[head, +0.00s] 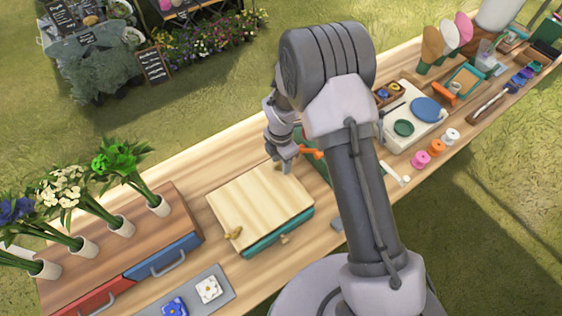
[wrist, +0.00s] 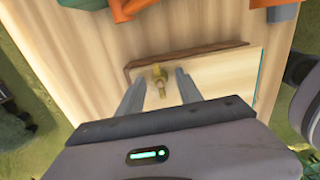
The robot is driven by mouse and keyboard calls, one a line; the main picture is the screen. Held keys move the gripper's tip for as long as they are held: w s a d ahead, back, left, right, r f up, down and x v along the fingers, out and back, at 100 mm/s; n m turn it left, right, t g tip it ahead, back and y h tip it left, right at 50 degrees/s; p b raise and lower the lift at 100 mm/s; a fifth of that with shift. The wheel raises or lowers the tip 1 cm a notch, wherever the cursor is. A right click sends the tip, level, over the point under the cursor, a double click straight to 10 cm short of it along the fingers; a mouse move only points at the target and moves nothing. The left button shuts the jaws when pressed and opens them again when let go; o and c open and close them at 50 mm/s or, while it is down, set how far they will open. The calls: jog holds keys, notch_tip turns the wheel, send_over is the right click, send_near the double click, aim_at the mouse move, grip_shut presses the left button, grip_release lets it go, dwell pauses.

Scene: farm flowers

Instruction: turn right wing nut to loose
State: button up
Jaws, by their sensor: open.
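A press with a pale wooden top board (head: 258,200) and a teal base (head: 272,238) stands on the wooden table. A brass wing nut (wrist: 158,84) shows in the wrist view near the edge of the board; it appears to be the right one. My gripper (head: 286,166) points down over the far right end of the board. In the wrist view my gripper (wrist: 158,88) is open, with one finger on each side of the wing nut. I cannot tell whether the fingers touch it. Another brass wing nut (head: 232,234) sits at the board's left end.
Several flower vases (head: 120,226) and a drawer box (head: 150,250) stand to the left. An orange-handled tool (head: 312,153) lies just right of my gripper. Thread spools (head: 436,147) and a white board (head: 412,112) are farther right.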

aim_at(281, 163)
notch_tip(281, 163, up, 17)
jog(key=p, duration=0.3)
